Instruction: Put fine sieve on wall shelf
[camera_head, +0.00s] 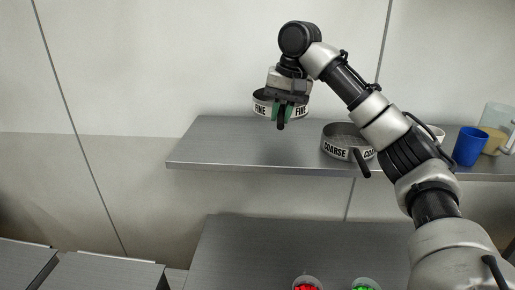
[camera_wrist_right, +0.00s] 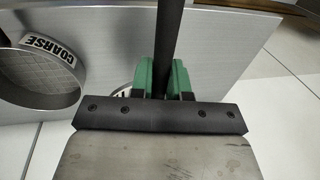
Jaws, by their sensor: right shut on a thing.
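The fine sieve (camera_head: 262,106) is a round pale ring labelled FINE with a black handle. My right gripper (camera_head: 283,113) is shut on its handle (camera_wrist_right: 171,45) and partly covers the sieve in the head view. The sieve shows over the wall shelf (camera_head: 225,148), left of the coarse sieve; I cannot tell whether it touches the shelf. In the right wrist view the green fingers hold the dark handle, and the sieve is mostly hidden below. My left gripper is not in view.
The coarse sieve (camera_head: 340,143) sits on the shelf with its handle over the front edge. A blue cup (camera_head: 469,146) and a clear jug (camera_head: 495,128) stand at the right end. The shelf's left part is clear. Red and green containers stand on the lower bench (camera_head: 260,245).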

